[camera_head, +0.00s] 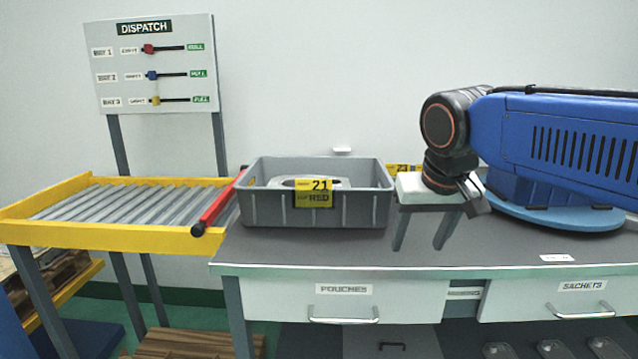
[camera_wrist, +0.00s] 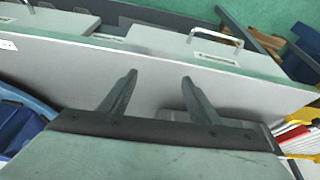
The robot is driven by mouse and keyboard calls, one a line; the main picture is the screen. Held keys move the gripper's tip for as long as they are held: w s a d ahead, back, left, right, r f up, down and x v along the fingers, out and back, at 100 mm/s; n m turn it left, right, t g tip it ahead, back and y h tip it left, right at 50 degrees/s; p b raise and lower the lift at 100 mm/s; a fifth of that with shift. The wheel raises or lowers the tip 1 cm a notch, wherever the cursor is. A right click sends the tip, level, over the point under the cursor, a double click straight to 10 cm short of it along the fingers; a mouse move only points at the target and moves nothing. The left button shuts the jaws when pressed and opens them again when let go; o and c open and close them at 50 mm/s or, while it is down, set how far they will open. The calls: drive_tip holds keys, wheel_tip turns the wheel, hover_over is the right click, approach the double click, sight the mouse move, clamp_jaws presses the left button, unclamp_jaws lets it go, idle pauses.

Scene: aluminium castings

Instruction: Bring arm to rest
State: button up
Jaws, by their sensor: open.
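My gripper (camera_head: 422,238) hangs over the dark grey bench top on the right side of the grey crate, its two fingers pointing down and apart. In the wrist view my gripper (camera_wrist: 158,82) shows both fingers spread with nothing between them. My blue arm reaches in from the right of the head view, above the bench. The gripper is open and empty.
A grey crate (camera_head: 260,207) labelled 21 RED holds a pale metallic part (camera_head: 315,182). A red bar (camera_head: 218,203) lies at the end of the yellow-framed roller conveyor (camera_head: 110,236). The bench (camera_head: 330,250) has drawers. A DISPATCH board (camera_head: 150,65) stands behind. A yellow label shows partly behind my wrist.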

drive_tip(key=s+d+f, duration=0.5)
drive_tip(key=s+f, duration=0.2)
drive_tip(key=f, duration=0.1)
drive_tip(key=s+d+f, duration=0.5)
drive_tip(key=s+f, duration=0.3)
drive_tip(key=f, duration=0.1)
drive_tip(key=shift+s+f, duration=0.15)
drive_tip(key=shift+s, duration=0.05)
